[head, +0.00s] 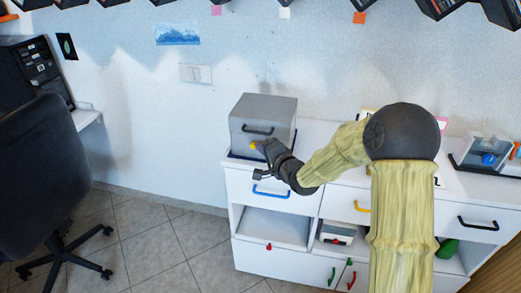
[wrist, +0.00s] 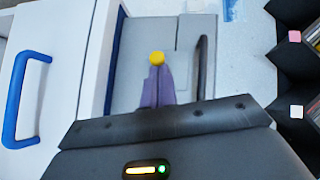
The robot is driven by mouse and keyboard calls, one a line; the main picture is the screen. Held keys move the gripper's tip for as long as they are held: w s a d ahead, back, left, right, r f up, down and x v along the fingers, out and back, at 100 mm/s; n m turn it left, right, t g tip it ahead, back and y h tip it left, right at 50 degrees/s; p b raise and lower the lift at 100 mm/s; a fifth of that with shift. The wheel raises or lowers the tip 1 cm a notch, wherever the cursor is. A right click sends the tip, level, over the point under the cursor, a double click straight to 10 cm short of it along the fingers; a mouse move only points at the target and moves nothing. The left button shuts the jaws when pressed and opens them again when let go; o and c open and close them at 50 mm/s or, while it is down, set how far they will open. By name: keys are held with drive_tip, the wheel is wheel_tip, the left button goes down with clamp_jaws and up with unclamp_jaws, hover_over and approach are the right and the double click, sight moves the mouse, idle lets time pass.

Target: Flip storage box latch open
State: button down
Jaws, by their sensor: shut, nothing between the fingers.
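The grey storage box (head: 265,107) sits on top of the white cabinet, with a dark handle (head: 258,129) on its front. A small yellow latch knob (head: 253,145) is below the handle. My gripper (head: 262,154) is at the box's front, close to the yellow knob. In the wrist view, the purple fingers of my gripper (wrist: 158,88) are shut, with their tips at the yellow knob (wrist: 157,58). They look very near or touching it; I cannot tell which. The box's front (wrist: 190,60) and dark handle (wrist: 203,65) show beside them. The fingers hide what lies behind the knob.
The white cabinet (head: 235,200) has drawers with a blue handle (head: 271,192), a yellow handle (head: 362,207) and a black handle (head: 478,223). Another clear-sided box (head: 485,153) stands at the right. An office chair (head: 40,170) is at the left. Dark shelves (head: 450,8) hang above.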

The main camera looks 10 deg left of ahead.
drive_tip(key=d+p, duration=0.1)
drive_tip(key=d, duration=0.1)
drive_tip(key=d+r+p, duration=0.1)
drive_tip(key=d, duration=0.1)
drive_tip(key=shift+s+r, duration=0.1)
drive_tip(key=shift+r, duration=0.1)
approach(265, 140)
drive_tip(key=f+v, duration=0.1)
drive_tip(key=v, duration=0.5)
drive_tip(key=shift+r, duration=0.25)
drive_tip(key=shift+f, duration=0.1)
